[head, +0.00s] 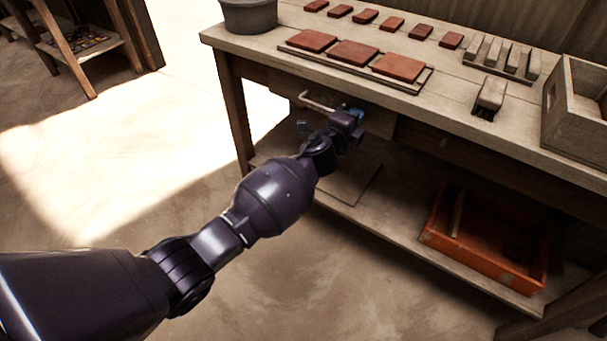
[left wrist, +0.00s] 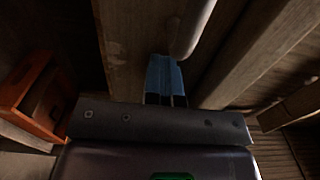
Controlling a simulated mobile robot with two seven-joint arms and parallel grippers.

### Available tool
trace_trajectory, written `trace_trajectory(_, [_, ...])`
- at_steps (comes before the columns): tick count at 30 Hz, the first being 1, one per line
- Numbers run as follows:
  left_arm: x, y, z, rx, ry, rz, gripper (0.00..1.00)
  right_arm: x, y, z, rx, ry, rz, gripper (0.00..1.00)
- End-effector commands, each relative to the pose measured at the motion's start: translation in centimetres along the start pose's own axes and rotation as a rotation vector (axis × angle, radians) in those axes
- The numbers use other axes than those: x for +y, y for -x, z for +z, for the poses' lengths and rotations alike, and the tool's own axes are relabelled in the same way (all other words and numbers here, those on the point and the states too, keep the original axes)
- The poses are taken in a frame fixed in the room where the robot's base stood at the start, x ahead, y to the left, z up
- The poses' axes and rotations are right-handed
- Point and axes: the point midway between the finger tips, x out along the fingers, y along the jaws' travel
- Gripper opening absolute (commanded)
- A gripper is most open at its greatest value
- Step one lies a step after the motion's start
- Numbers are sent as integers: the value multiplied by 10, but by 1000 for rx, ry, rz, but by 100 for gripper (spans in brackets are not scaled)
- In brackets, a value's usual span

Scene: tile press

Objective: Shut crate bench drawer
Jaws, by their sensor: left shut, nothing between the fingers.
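The crate bench (head: 455,105) has a wooden drawer (head: 378,122) under its top, with a pale bar handle (head: 318,102) on the front. My left arm reaches up to the drawer front and partly covers it. My left gripper (head: 355,113) has blue fingertips, shut and empty, at the drawer front to the right of the handle. In the left wrist view the blue fingers (left wrist: 165,78) point at the wooden front (left wrist: 125,45), close beside the handle (left wrist: 190,30). I cannot tell whether they touch it, or how far the drawer stands out. My right gripper is out of view.
On the bench top are red tiles on a board (head: 353,53), a grey bucket (head: 249,15), a block tool (head: 489,97) and a wooden crate (head: 575,125). An orange crate (head: 487,245) sits on the lower shelf. The floor at left is clear.

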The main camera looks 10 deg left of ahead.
Motion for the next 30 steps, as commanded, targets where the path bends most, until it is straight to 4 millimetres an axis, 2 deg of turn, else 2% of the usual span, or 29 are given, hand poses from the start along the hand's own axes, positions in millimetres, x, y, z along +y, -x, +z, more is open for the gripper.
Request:
trace_trajectory(12, [0,-13,1,-2,0,0,0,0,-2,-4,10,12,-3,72])
trace_trajectory(23, [-4,-14,2,-4,0,-4,0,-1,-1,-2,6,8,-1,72])
trace_trajectory(30, [-7,-8,8,-4,-2,-6,0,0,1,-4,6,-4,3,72])
